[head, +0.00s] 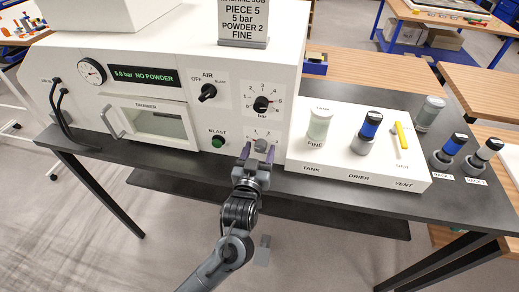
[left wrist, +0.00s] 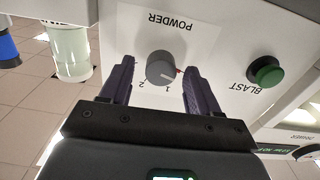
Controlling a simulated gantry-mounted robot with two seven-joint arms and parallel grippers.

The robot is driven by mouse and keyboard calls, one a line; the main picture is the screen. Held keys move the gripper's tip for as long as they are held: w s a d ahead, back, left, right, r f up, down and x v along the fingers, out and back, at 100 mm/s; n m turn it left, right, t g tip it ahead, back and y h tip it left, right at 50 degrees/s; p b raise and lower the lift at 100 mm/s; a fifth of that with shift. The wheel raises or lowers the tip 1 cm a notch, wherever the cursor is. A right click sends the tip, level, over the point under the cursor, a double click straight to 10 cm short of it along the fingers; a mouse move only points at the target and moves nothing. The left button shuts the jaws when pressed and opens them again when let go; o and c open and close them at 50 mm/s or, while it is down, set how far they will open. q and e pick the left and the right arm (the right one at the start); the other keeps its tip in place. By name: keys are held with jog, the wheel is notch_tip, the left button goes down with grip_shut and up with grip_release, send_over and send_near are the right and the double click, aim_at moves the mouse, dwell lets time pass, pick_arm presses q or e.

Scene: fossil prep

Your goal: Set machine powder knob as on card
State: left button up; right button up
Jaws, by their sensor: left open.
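The card (head: 250,22) reads PIECE 5, 5 bar, POWDER 2, FINE. My right gripper is out of view.
The green blast button (head: 218,141) is left of the knob. The bar dial (head: 262,104) and air switch (head: 207,92) are above. The display (head: 143,77) reads 5.0 bar NO POWDER. The white tank and drier block (head: 342,170) stands close on the right.

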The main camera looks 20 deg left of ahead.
pick_arm(q)
jog(key=shift+w+a, duration=0.1)
jog(key=shift+w, duration=0.35)
